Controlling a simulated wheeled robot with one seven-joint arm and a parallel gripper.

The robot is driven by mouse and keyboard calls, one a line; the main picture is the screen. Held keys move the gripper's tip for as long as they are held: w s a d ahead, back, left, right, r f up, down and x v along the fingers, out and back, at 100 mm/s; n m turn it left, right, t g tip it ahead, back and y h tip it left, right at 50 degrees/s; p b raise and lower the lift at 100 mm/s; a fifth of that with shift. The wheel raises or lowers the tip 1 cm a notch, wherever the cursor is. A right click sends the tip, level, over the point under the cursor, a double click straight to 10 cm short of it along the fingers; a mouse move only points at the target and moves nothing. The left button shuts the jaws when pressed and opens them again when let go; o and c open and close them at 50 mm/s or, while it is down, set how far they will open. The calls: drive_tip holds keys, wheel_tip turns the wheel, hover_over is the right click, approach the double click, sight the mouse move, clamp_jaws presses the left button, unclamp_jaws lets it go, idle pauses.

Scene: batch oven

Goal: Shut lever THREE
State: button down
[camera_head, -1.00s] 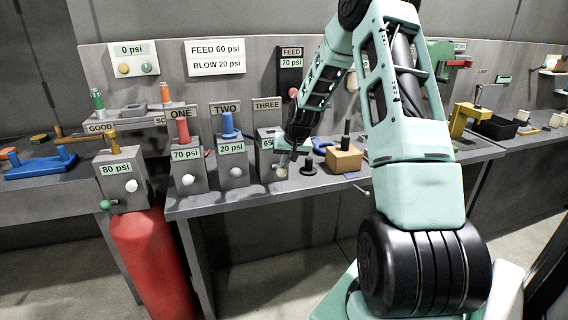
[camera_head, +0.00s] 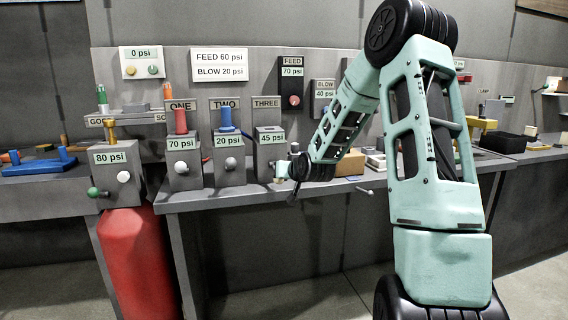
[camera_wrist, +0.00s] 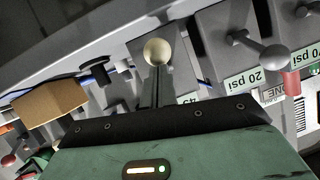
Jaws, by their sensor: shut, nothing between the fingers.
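The THREE unit is a grey box (camera_head: 270,155) with a green-white "45 psi" label, under a THREE sign (camera_head: 266,103). Its cream ball knob shows in the wrist view (camera_wrist: 157,52), directly beyond my fingertips. My gripper (camera_wrist: 157,80) is shut and empty, with its fingers pointing at the knob; I cannot tell whether they touch it. In the head view my gripper (camera_head: 284,177) is low at the box's front right, and the arm hides part of this area. The "45" label (camera_wrist: 187,99) is partly covered by my gripper in the wrist view.
Units ONE (camera_head: 183,160) at 70 psi and TWO (camera_head: 229,158) at 20 psi stand close to the left. TWO's lever ball (camera_wrist: 274,55) is right of my fingers in the wrist view. A tan block (camera_wrist: 48,104) lies to the left. A red cylinder (camera_head: 133,262) stands at left.

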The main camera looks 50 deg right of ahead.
wheel_tip(320, 180, down, 2)
drive_tip(key=b, duration=0.2)
drive_tip(key=shift+t+b, duration=0.3)
drive_tip(key=shift+t, duration=0.1)
drive_tip(key=shift+f+b, duration=0.2)
drive_tip(key=shift+b, duration=0.15)
